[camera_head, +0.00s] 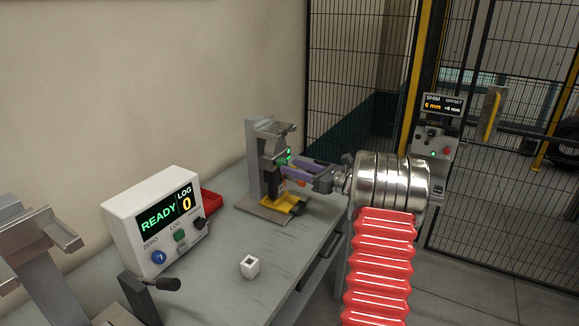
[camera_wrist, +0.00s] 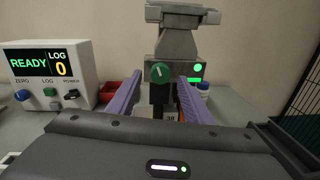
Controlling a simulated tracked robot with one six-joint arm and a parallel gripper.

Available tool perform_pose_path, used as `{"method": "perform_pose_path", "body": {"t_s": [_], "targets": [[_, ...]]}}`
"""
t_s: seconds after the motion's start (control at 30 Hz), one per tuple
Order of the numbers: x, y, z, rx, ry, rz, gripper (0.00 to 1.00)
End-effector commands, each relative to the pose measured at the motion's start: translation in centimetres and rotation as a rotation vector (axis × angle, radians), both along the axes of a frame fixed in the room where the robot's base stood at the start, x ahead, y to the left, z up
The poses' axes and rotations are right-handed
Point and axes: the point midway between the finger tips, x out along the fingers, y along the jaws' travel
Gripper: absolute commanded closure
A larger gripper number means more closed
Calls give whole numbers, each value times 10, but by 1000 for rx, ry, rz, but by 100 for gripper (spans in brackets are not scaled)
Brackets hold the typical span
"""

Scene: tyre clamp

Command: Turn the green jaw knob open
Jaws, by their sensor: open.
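The green jaw knob (camera_wrist: 160,72) is on the front of the grey clamp stand (camera_wrist: 178,45), with a white mark on its face. The stand also shows in the head view (camera_head: 263,140) at the back of the bench. My gripper (camera_wrist: 160,80) is open, its two purple fingers pointing at the stand. In the wrist view the knob appears between the fingertips, near the left one. In the head view my gripper (camera_head: 285,169) is close in front of the stand. I cannot tell whether a finger touches the knob.
A white box (camera_head: 120,206) reading READY and LOG 0 stands left on the bench. A red bin (camera_head: 211,200) is behind it. A small white hollow block (camera_head: 250,266) lies on the bench's near part. A yellow piece (camera_head: 284,203) lies at the stand's base. A mesh fence is behind.

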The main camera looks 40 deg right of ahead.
Motion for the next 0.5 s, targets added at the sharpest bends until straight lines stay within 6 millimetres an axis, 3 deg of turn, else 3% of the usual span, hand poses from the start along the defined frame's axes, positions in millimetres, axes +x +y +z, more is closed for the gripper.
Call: {"method": "perform_pose_path", "body": {"t_s": [0.2,0.5], "targets": [[22,6,0,0,0,1,54],[26,7,0,0,0,0,54]]}}
